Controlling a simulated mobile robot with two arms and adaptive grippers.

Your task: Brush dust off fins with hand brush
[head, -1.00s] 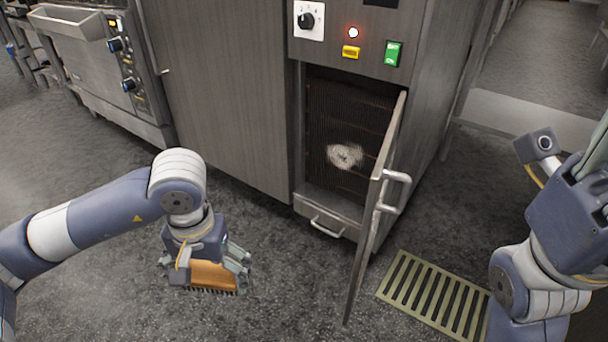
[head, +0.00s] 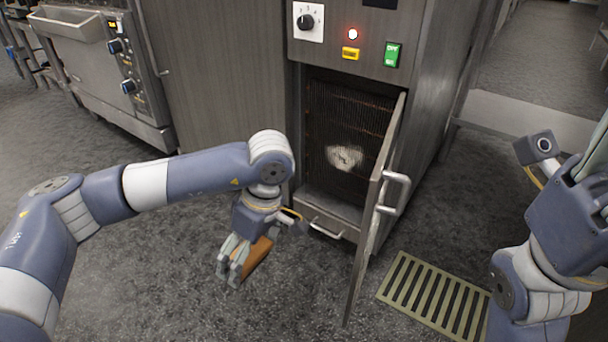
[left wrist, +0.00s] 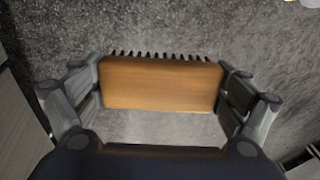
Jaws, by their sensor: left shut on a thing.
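My left gripper (head: 235,266) is shut on the wooden hand brush (head: 257,257), held above the floor in front of the cabinet and left of its opening. In the left wrist view the brush (left wrist: 160,83) sits between both fingers, its dark bristles showing along the far edge. The fins (head: 338,109) are fine upright lines inside the open compartment. A pale patch of dust (head: 345,157) lies on their lower middle. The brush is apart from the fins. Of my right gripper, only a part shows at the right edge, and its fingertips cannot be made out clearly.
The compartment door (head: 377,205) stands open to the right, with a bar handle. A drawer handle (head: 327,228) sticks out below the opening. A floor grate (head: 432,296) lies right of the door. An oven (head: 92,65) stands at the left back.

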